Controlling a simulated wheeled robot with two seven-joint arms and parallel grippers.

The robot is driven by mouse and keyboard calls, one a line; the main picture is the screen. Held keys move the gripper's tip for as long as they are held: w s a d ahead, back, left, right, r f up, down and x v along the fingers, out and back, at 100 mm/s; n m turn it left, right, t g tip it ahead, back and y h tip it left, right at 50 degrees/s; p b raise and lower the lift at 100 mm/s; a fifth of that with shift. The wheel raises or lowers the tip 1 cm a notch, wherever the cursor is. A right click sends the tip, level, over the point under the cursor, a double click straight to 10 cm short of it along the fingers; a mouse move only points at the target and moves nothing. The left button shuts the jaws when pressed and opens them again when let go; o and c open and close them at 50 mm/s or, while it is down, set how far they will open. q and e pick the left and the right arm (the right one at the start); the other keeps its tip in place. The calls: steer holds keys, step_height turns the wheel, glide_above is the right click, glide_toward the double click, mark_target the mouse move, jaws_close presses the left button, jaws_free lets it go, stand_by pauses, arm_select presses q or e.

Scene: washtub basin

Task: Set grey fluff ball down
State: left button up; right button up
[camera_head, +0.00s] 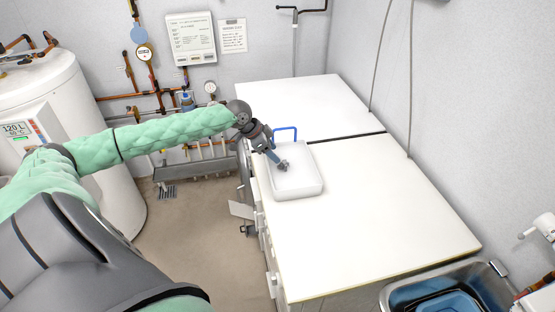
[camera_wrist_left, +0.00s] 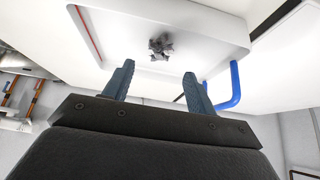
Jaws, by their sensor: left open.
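The grey fluff ball (camera_wrist_left: 161,46) is a small, dark grey, ragged clump lying on the floor of a white tray. In the left wrist view it sits just beyond and between the fingertips, with the fingers apart from it. In the head view the fluff ball (camera_head: 283,165) shows at the tips of my left gripper (camera_head: 278,162). The left gripper (camera_wrist_left: 157,70) is open, with nothing between its two blue-grey fingers. The white tray (camera_head: 299,190) has a blue handle (camera_head: 285,129) and rests on the white worktop. My right gripper is not in view.
The white worktop (camera_head: 375,215) is clear to the right of the tray and in front of it. A metal basin (camera_head: 490,280) with blue contents stands at the lower right. A white water tank (camera_head: 60,110) and wall pipes are at the left.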

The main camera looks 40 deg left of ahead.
arm_select(q)
steer(key=b+v, duration=0.1)
steer(key=v, duration=0.5)
steer(key=shift+r+b, duration=0.2)
steer(key=shift+b, duration=0.2)
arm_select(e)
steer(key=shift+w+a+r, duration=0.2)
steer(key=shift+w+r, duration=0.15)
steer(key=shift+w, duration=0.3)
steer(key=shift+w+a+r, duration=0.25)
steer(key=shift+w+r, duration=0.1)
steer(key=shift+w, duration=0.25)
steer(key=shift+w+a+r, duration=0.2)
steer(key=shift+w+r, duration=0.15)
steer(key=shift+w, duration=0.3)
